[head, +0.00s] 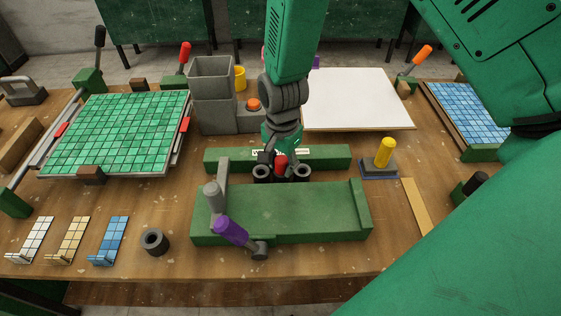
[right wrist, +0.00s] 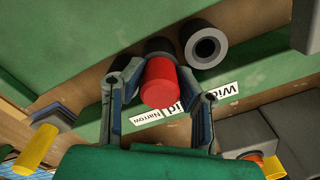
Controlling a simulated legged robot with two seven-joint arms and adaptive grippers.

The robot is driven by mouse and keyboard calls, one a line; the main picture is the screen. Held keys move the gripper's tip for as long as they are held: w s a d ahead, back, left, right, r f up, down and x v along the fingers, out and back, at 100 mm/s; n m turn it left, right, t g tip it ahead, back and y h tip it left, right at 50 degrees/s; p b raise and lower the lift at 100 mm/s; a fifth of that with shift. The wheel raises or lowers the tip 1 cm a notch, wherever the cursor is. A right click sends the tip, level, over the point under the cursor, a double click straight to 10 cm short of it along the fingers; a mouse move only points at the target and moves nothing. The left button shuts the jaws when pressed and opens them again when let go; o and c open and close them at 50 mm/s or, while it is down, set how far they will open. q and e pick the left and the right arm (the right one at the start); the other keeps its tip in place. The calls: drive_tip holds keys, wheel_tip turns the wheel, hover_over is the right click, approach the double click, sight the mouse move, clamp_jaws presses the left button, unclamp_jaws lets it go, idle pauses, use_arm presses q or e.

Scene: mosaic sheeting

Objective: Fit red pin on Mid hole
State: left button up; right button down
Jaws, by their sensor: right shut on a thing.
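The red pin (head: 281,163) is between the fingers of my right gripper (head: 281,168). In the right wrist view the red pin (right wrist: 160,82) has a finger on each side and its round end faces the camera. Grey rings show left (head: 262,172) and right (head: 301,172) of the pin. One ring (right wrist: 158,46) is partly behind the pin; whether the pin is inside it is hidden. My left gripper is out of view.
A green fixture (head: 290,210) with a purple-handled lever (head: 230,231) lies in front. Grey bins (head: 212,95) and an orange button (head: 254,104) stand behind left. A yellow pin (head: 385,152) stands at right.

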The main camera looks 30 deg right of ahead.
drive_tip(key=shift+f, duration=0.15)
drive_tip(key=c, duration=1.1)
unclamp_jaws()
drive_tip(key=shift+c, duration=0.2)
wheel_tip(320, 180, up, 12)
drive_tip(key=shift+f, duration=0.1)
